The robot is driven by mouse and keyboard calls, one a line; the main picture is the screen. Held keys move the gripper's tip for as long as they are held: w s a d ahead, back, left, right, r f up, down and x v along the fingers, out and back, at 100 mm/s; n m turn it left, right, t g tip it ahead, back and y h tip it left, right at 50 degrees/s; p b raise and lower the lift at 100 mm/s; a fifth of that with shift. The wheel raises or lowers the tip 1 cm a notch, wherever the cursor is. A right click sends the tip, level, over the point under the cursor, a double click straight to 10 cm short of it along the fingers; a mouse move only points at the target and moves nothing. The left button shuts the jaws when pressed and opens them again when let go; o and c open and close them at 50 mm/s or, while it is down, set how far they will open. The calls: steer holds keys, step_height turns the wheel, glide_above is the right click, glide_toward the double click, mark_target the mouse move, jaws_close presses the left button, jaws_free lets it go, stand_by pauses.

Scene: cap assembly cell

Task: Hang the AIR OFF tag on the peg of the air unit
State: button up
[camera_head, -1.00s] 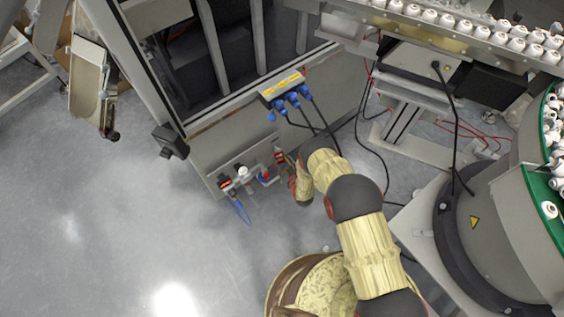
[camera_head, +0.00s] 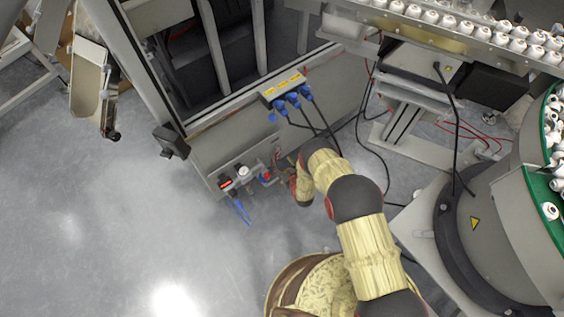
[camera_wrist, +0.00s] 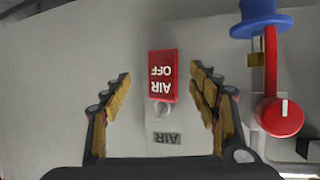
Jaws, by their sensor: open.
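The red AIR OFF tag (camera_wrist: 162,76) shows in the wrist view, its white letters upside down, against a pale plate. My gripper (camera_wrist: 161,84) is open, one finger on each side of the tag, with gaps on both sides. In the head view my gripper (camera_head: 287,163) is at the right end of the air unit (camera_head: 243,175), low on the machine frame. The tag is barely visible there.
A grey AIR label (camera_wrist: 166,138) is on the plate. A red valve knob (camera_wrist: 281,116) and a blue fitting (camera_wrist: 262,19) are close to the right finger. Blue plugs with black cables (camera_head: 292,98) are above my gripper. Floor (camera_head: 120,220) is clear at left.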

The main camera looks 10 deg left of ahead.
steer(key=v, duration=1.2)
